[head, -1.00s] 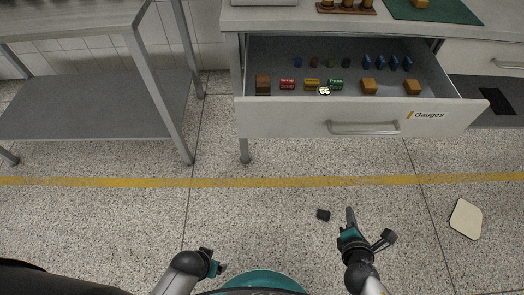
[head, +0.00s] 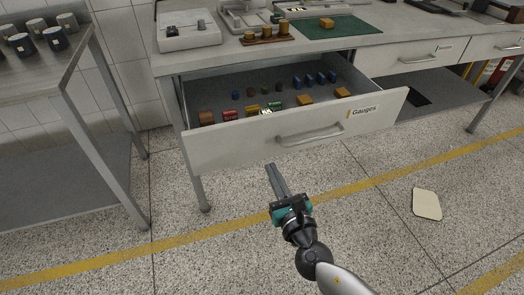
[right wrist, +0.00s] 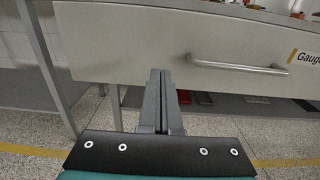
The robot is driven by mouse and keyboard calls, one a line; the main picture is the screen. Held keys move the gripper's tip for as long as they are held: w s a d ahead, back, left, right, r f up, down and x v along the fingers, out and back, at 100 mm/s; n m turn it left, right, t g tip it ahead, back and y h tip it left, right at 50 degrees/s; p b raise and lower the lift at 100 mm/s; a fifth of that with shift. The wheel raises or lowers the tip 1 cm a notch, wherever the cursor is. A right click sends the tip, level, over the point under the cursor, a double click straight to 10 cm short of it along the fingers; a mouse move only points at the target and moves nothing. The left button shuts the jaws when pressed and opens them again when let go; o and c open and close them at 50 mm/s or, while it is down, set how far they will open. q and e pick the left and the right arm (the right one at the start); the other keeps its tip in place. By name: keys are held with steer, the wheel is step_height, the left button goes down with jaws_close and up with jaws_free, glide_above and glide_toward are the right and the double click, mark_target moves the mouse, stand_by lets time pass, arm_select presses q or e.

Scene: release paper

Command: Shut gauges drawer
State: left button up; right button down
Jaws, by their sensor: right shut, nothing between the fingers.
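The drawer labelled Gauges (head: 232,147) is pulled out from the bench, with several small blocks and coloured pieces inside. Its front and its bar handle (head: 310,134) face me. The front and handle also show in the right wrist view, the handle (right wrist: 238,66) to the right of the fingers. My right gripper (head: 272,167) is shut and empty, its fingers pointing at the lower part of the drawer front, left of the handle. In the right wrist view my right gripper (right wrist: 160,72) overlaps the front's lower edge; I cannot tell whether it touches. My left gripper is out of view.
A metal table (head: 92,175) with cylinders on it stands at the left. The bench top (head: 225,55) holds instruments and a green mat (head: 350,28). A pale flat plate (head: 427,204) lies on the floor at the right. The floor before the drawer is open.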

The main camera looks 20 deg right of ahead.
mark_target(259, 142)
steer(key=w, duration=0.6)
steer(key=shift+w+a, duration=0.15)
steer(key=shift+w, duration=0.15)
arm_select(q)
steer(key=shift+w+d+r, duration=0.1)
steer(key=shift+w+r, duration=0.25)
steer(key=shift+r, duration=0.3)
arm_select(e)
steer(key=shift+w, duration=0.6)
arm_select(q)
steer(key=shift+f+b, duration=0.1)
steer(key=shift+b, duration=0.2)
arm_select(e)
steer(key=shift+w, duration=0.1)
